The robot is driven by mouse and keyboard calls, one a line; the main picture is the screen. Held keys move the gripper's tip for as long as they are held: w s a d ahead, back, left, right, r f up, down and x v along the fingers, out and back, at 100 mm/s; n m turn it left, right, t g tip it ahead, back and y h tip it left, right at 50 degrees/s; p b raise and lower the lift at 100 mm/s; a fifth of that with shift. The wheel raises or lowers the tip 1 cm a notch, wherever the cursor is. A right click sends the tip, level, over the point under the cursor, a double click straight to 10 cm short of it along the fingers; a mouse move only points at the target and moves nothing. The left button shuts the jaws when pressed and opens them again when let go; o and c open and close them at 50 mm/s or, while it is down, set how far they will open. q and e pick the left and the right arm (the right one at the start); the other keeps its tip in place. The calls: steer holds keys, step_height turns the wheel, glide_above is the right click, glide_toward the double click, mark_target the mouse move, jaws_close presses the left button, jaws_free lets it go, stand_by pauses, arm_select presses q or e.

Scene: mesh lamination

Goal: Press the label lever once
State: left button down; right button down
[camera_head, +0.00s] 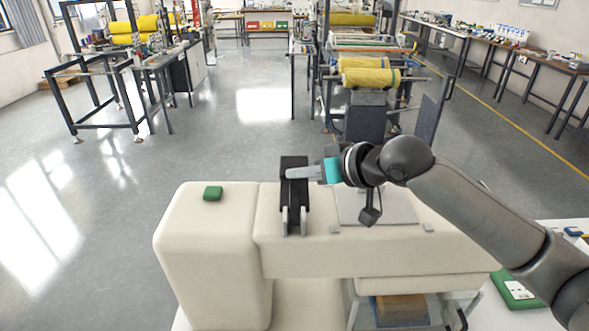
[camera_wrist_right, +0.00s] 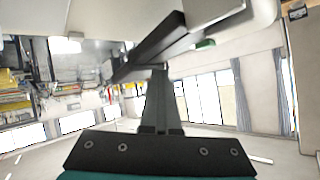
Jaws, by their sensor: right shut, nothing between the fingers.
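The black label lever (camera_head: 294,220) stands on top of the cream machine, with two pale prongs at its near side. My right gripper (camera_head: 291,173) comes in from the right with its grey fingers shut and empty. Its fingertips overlap the upper part of the black lever in the head view; I cannot tell whether they touch it. In the right wrist view, the closed fingers (camera_wrist_right: 161,75) point up to a long black bar (camera_wrist_right: 160,45), apparently the lever, whose edge lies at the tips. My left gripper is not in view.
The cream machine (camera_head: 210,260) has a green button (camera_head: 213,193) on its left block. A grey plate (camera_head: 375,208) lies right of the lever, under my arm. A clear-sided tray with a brown block (camera_head: 402,307) is below. A green box (camera_head: 512,289) lies at right.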

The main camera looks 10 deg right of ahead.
steer(key=shift+w+d+f, duration=0.15)
steer(key=shift+w+f, duration=0.2)
steer(key=shift+f, duration=0.15)
stand_by(0.7)
steer(key=shift+r, duration=0.15)
steer(key=shift+s+a+r+p, duration=0.1)
steer(key=shift+s+r+p, duration=0.2)
steer(key=shift+r+p, duration=0.55)
steer(key=shift+s+a+r+p, duration=0.1)
steer(key=shift+s+r+p, duration=0.2)
steer(key=shift+r+p, duration=0.5)
steer(key=shift+s+a+r+p, duration=0.1)
steer(key=shift+s+r+p, duration=0.3)
steer(key=shift+p, duration=0.75)
steer(key=shift+w, duration=0.1)
steer(key=shift+r, duration=0.1)
steer(key=r, duration=0.1)
steer(key=s+r+p, duration=0.1)
steer(key=r, duration=0.1)
steer(key=s+r+p, duration=0.1)
steer(key=shift+s+a+r, duration=0.1)
steer(key=shift+a+r, duration=0.1)
